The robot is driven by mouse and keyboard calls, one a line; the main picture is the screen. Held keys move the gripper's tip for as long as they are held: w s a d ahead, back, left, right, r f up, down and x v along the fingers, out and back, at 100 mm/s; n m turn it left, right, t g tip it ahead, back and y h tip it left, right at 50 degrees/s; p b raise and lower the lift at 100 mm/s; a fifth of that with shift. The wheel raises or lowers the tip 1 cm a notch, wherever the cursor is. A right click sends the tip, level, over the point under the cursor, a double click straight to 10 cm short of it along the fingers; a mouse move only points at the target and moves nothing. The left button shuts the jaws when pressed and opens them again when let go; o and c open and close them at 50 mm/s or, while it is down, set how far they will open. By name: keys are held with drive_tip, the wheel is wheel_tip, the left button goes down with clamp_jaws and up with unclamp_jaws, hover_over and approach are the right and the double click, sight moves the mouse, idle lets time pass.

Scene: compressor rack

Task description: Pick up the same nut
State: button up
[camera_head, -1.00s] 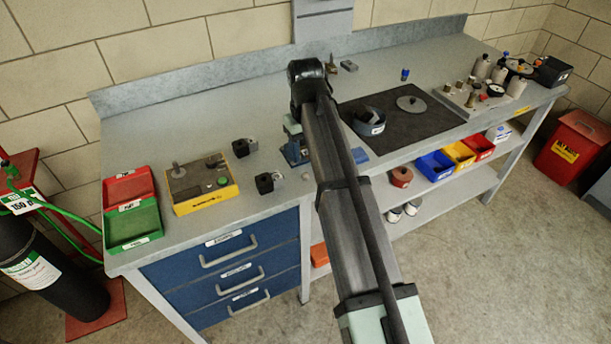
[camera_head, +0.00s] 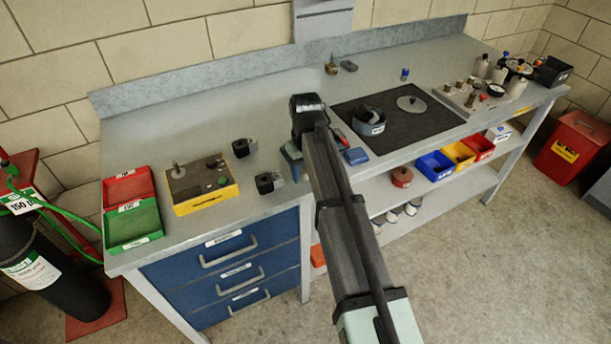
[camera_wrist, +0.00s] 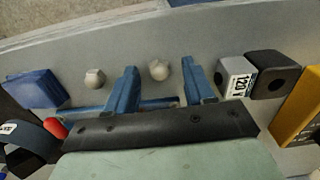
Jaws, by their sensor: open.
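Two small pale nuts lie on the grey bench in the wrist view. One nut (camera_wrist: 159,70) shows in the gap between my fingertips, apart from both. The other nut (camera_wrist: 94,77) lies outside the left finger. My gripper (camera_wrist: 160,83) has two blue fingers, spread open with nothing held. In the head view, my gripper (camera_head: 292,165) is low over the front part of the bench, right of the black blocks, and my arm hides the area behind it. I cannot tell how far the fingertips are above the bench.
A black block (camera_head: 268,182) and a yellow-sided box (camera_head: 202,184) stand to the left. The bench's front edge is close by.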

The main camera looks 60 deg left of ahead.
clamp_jaws()
idle(0.5)
